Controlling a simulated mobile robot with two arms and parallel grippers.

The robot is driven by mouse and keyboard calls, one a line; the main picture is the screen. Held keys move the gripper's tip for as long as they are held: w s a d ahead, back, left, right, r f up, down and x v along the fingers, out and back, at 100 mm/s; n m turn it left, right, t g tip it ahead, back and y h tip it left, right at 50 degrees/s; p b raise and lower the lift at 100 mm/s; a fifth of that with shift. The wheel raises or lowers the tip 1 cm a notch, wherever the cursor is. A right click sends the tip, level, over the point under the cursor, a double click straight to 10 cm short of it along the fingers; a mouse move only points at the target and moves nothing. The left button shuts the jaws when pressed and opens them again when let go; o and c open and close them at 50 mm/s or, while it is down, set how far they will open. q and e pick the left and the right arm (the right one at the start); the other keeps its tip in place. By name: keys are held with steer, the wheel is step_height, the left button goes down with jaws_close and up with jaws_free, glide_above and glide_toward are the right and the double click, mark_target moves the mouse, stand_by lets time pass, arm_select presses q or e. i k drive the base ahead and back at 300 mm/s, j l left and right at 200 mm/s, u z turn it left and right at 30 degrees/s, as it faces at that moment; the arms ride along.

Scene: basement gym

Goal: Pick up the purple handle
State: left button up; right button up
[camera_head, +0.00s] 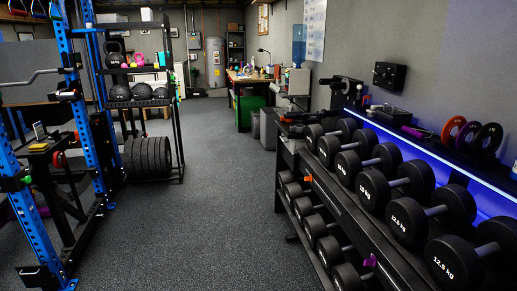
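A small purple bar-shaped thing (416,131), possibly the purple handle, lies on the black top shelf (437,149) of the dumbbell rack at the right, left of some upright weight plates. A second, smaller purple piece (370,261) shows lower on the rack, among the lower row of dumbbells. I cannot tell its shape, nor which of the two is the handle. Neither of my grippers is in view.
The dumbbell rack (343,207) fills the right side, with several black dumbbells. Blue rack uprights (84,110) and a bench stand at the left. A workbench (248,78) and green bin (251,108) are farther back. The grey floor (200,220) between is clear.

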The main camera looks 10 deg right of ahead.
mark_target(412, 131)
steer(key=i+z, duration=0.25)
steer(key=i, duration=0.2)
steer(key=i+j+z, duration=0.2)
steer(key=i, duration=0.2)
steer(key=i+j+z, duration=0.25)
steer(key=i, duration=0.15)
steer(key=i+j+z, duration=0.25)
steer(key=i, duration=0.15)
